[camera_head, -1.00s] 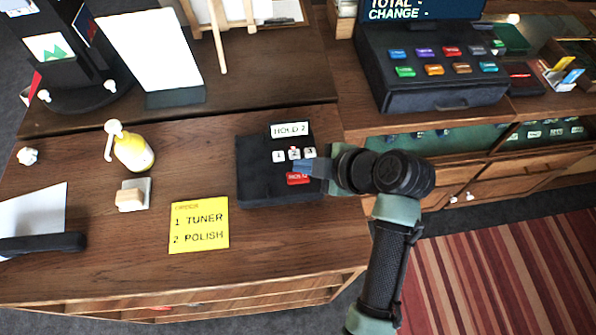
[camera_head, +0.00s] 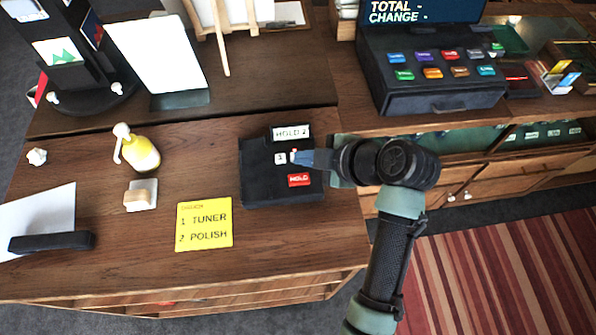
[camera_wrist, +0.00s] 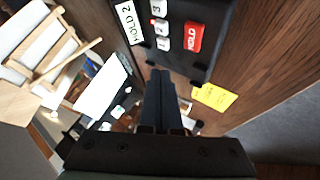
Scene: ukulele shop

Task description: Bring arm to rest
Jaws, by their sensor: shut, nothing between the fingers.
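My arm reaches in from the lower right of the head view. My gripper (camera_head: 298,157) is shut and empty. In the head view its tip overlaps the row of white number buttons on a black box (camera_head: 262,190) labelled HOLD 2 and covers some of them. The box has a red HOLD button (camera_head: 299,180). In the wrist view the shut fingers (camera_wrist: 160,82) point toward the same box (camera_wrist: 170,58), with its white buttons and red HOLD button (camera_wrist: 194,36) beyond the tips. I cannot tell whether the tips touch the box.
A yellow note (camera_head: 204,224) reading TUNER and POLISH lies left of the box. A yellow pump bottle (camera_head: 142,153), a small block (camera_head: 140,195) and a dark bar (camera_head: 52,242) are farther left. A cash register (camera_head: 432,75) stands behind my arm.

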